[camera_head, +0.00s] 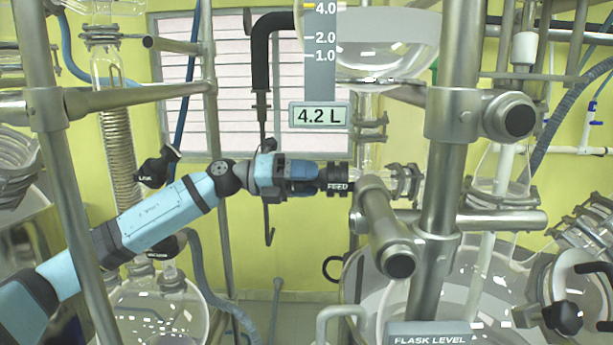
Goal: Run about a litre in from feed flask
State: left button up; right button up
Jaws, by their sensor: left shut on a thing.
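The feed flask (385,50) is a clear round glass vessel at the top right, cut off by the frame's top edge. A level scale (321,50) stands beside it, with marks at 1.0, 2.0 and 4.0, and its display (319,115) reads 4.2 L. My left gripper (325,180) comes in from the left below the flask. It is shut on the black valve handle marked FEED (338,186), beside the glass outlet tube. The handle partly hides behind the gripper and a steel post. My right gripper is not in view.
Steel posts and crossbars (441,190) stand close to the left gripper on the right. Another black handle (158,166) and a coil condenser (118,150) stand left.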

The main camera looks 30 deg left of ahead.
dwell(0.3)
pick_arm(q)
jog(key=o, duration=0.9)
jog(key=shift+a, duration=0.1)
jog(key=shift+s+a+f+b, duration=0.15)
jog(key=shift+a+b, duration=0.1)
jog(key=shift+b, duration=0.05)
jog(key=shift+b+v, duration=3.5)
jog(key=shift+v, duration=3.05)
jog(key=shift+s, duration=0.1)
